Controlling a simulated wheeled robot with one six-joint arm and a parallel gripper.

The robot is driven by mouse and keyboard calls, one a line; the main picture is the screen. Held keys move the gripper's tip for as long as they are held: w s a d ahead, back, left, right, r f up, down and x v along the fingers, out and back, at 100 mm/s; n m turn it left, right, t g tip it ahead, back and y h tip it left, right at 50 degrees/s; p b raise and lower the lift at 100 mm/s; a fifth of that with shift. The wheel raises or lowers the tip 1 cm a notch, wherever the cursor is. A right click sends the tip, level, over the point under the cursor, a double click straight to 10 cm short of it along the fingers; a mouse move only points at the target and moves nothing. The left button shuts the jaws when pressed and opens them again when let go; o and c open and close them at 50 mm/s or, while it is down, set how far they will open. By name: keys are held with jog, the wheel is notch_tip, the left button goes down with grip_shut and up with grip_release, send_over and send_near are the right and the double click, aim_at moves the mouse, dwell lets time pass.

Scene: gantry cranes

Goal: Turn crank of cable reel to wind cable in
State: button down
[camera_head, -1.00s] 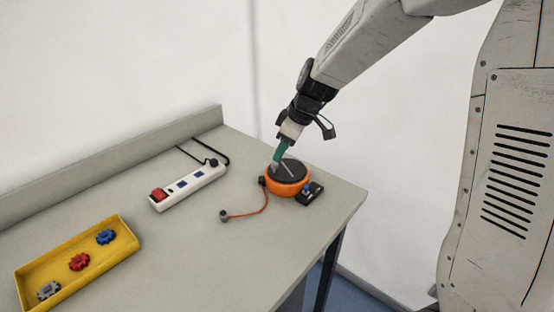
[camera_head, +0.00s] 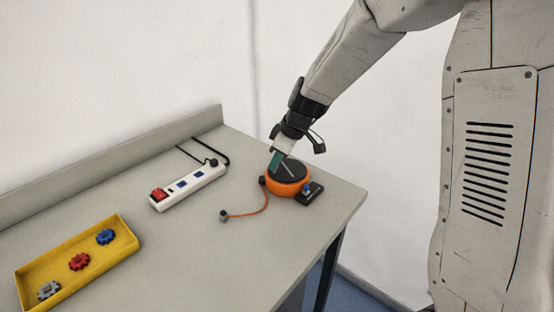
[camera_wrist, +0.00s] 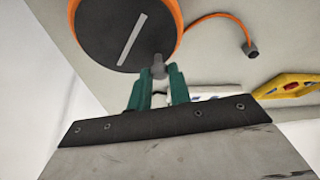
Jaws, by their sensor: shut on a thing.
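The cable reel (camera_head: 288,180) is a round orange body with a dark disc on top, near the table's right end. It also shows in the wrist view (camera_wrist: 181,22), with a light stripe across its dark disc (camera_wrist: 105,25). The grey crank knob (camera_wrist: 158,68) stands at the disc's edge, between the green fingertips of my gripper (camera_wrist: 158,78). In the head view my gripper (camera_head: 275,160) comes down from above onto the disc's far left side and hides the knob. The orange cable (camera_head: 262,206) lies out on the table, ending in a grey plug (camera_head: 224,216).
A white power strip (camera_head: 187,187) with a red switch lies left of the reel. A yellow tray (camera_head: 124,256) with blue, red and grey gears is at the front left. A small dark block with a blue part (camera_head: 309,193) sits against the reel's right side.

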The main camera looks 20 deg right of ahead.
aim_at(290, 159)
jog(key=shift+w, duration=0.1)
